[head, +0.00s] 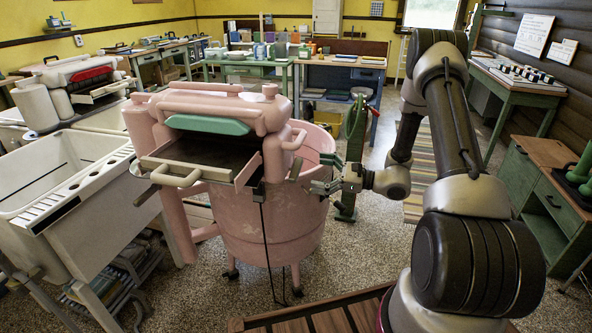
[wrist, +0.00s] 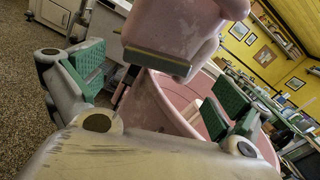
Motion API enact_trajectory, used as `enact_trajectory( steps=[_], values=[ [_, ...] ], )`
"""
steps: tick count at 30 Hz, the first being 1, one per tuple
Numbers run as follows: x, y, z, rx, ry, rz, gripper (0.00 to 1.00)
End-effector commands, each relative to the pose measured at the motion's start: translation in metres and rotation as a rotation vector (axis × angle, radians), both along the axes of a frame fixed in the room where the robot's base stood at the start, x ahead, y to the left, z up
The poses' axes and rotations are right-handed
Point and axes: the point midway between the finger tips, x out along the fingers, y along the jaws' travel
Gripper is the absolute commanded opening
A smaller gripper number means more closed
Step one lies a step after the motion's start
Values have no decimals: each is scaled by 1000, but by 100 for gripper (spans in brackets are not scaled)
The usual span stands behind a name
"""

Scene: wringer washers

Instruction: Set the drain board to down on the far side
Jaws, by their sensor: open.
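The pink wringer washer (head: 262,215) stands in the middle of the head view, its wringer head (head: 225,110) above the tub. The drain board (head: 248,170) is a shallow metal tray with a dark bed, sticking out on the near side of the wringer head towards the camera. My gripper (head: 322,187) is at the right of the tub, near its wall and apart from the board. In the wrist view my gripper (wrist: 155,82) has its green-padded fingers spread.
Another washer (head: 75,85) and white laundry sinks (head: 70,170) stand at the left. A green stand (head: 352,150) is just beyond my gripper. A wooden slatted platform (head: 320,318) lies in front.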

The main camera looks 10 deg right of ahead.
Motion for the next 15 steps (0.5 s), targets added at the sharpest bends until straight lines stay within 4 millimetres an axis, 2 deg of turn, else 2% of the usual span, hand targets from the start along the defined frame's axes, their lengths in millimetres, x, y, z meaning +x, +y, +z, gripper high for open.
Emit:
enact_trajectory(
  steps=[9, 15],
  values=[
    [24, 46, 0, -2, -1, 7, 100],
    [34, 62, 0, -2, -1, 6, 100]
  ],
)
